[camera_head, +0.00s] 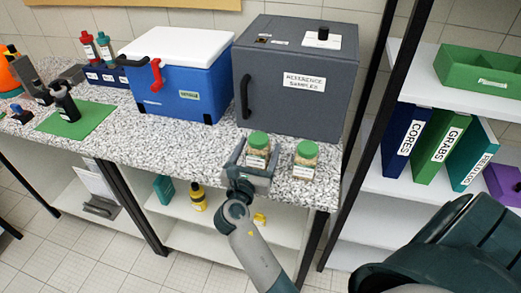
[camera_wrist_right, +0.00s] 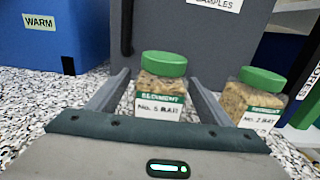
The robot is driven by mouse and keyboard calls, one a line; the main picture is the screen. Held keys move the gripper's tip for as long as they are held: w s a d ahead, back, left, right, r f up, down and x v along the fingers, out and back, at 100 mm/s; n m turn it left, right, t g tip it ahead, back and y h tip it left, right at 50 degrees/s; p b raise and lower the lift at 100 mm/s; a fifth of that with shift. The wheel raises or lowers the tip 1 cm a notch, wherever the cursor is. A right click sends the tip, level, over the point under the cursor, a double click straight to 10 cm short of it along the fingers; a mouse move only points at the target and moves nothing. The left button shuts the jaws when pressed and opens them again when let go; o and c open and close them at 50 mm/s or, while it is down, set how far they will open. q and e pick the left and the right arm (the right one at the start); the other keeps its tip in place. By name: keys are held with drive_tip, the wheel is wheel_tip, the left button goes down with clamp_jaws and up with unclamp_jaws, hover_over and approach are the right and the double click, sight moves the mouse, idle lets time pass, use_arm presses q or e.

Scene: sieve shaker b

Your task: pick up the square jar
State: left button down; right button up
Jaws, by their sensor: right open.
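Two clear jars with green lids and white labels stand on the speckled counter (camera_head: 150,140). The left jar (camera_head: 257,152) has tan contents and stands between the fingers of my right gripper (camera_head: 259,158); it also shows in the wrist view (camera_wrist_right: 160,95). That gripper is open, with a finger on each side of this jar and no clear grip on it. The right jar (camera_head: 305,160) stands apart, outside the right finger, and shows in the wrist view (camera_wrist_right: 252,100). I cannot tell for sure which jar is square. My left gripper is not in view.
A grey reference samples box (camera_head: 300,110) stands close behind the jars. A blue cooler with a white lid (camera_head: 185,90) is to its left. A green mat (camera_head: 85,120) lies farther left. A shelf with binders (camera_head: 440,150) stands right. The counter's front edge is close to the jars.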

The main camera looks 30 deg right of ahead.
drive_tip(key=shift+s+a+r, duration=0.1)
drive_tip(key=c, duration=1.5)
drive_tip(key=shift+o, duration=0.2)
drive_tip(key=shift+r, duration=0.1)
wheel_tip(320, 180, up, 10)
drive_tip(key=shift+f, duration=0.1)
